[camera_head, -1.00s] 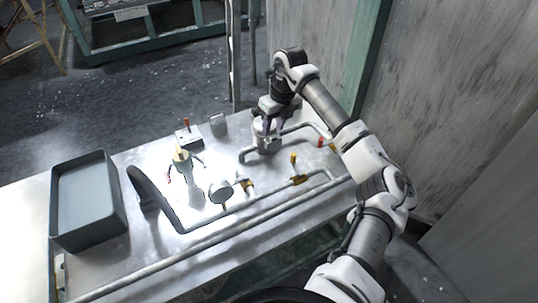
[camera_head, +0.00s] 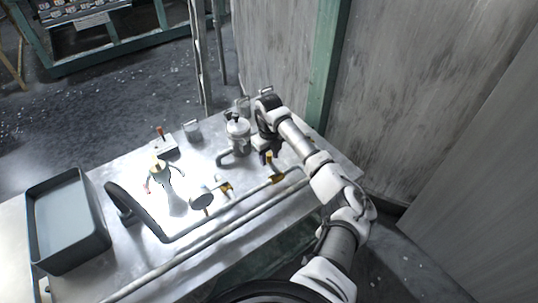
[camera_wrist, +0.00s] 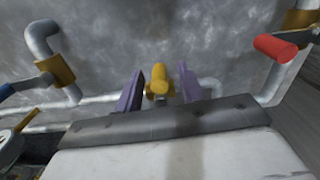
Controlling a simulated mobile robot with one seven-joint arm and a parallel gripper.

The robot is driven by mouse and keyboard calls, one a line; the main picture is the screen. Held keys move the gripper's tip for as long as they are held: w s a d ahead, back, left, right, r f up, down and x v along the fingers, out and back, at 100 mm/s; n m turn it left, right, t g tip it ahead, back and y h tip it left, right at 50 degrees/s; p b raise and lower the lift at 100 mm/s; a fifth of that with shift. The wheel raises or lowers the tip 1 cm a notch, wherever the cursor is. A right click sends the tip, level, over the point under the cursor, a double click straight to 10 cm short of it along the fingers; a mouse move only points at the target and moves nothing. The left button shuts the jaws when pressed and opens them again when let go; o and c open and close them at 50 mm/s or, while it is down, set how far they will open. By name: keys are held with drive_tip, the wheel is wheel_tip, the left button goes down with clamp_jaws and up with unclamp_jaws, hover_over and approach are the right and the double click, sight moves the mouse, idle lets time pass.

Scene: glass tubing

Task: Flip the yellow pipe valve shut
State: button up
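The yellow valve handle (camera_wrist: 159,79) shows in the wrist view, a short rounded grip pointing toward the camera on the pipework. My gripper (camera_wrist: 158,90) has its two purple fingers apart, one on each side of the handle, with a visible gap on both sides. In the head view my gripper (camera_head: 267,157) is low over the right part of the metal table, by the pipes. The arm and gripper hide part of the valve there.
A red handle (camera_wrist: 275,47) stands to the right, and a blue handle (camera_wrist: 10,91) to the left. In the head view, a metal canister (camera_head: 238,137), round gauge (camera_head: 201,199) and grey bin (camera_head: 70,225) stand on the table (camera_head: 130,262). A grey wall rises behind.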

drive_tip(key=shift+f, duration=0.45)
drive_tip(key=shift+c, duration=0.3)
clamp_jaws()
drive_tip(key=shift+s+a+n+b, duration=0.2)
drive_tip(key=shift+a+n+b, duration=0.2)
drive_tip(key=shift+n, duration=0.5)
drive_tip(key=shift+o, duration=0.3)
unclamp_jaws()
wheel_tip(320, 180, up, 14)
drive_tip(key=b, duration=0.3)
